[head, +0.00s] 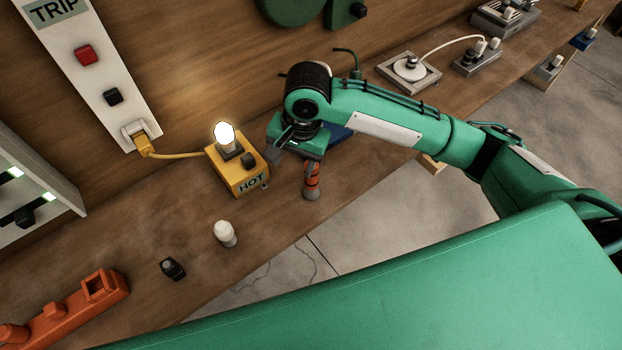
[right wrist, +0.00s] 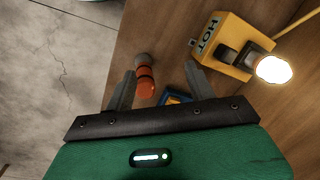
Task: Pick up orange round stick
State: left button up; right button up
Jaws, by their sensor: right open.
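The orange round stick (head: 312,180) has dark bands and a grey end, and lies on the wooden bench near its front edge. It also shows in the right wrist view (right wrist: 146,82), between the two fingers and closer to the left one. My right gripper (head: 291,160) is open and just over the stick in the head view; in the right wrist view its fingers (right wrist: 160,74) are spread apart with nothing clamped. I cannot tell how much height is between fingers and stick. My left gripper is not in view.
A yellow HOT box (head: 236,176) with a lit bulb (head: 225,135) stands close left of the gripper. A blue object (right wrist: 176,99) lies close to the stick. A white bulb (head: 225,234), a small black part (head: 173,268) and an orange block (head: 75,310) sit nearer left on the bench.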

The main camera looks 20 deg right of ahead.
jog(key=d+r+m, duration=0.1)
jog(key=w+d+r+m+h, duration=0.1)
jog(key=w+d+r+m, duration=0.1)
jog(key=d, duration=0.1)
jog(key=shift+d+r+m+g+h, duration=0.1)
jog(key=shift+r+m+g+h, duration=0.2)
jog(key=shift+h, duration=0.1)
jog(key=p, duration=0.1)
send_over(312, 180)
jog(key=w, duration=0.2)
jog(key=f, duration=0.8)
jog(key=shift+s+f, duration=0.2)
notch_tip(312, 180, down, 4)
jog(key=shift+d+f+p, duration=0.1)
jog(key=shift+d+p, duration=0.05)
jog(key=shift+p, duration=0.55)
jog(key=shift+f, duration=0.55)
grip_shut()
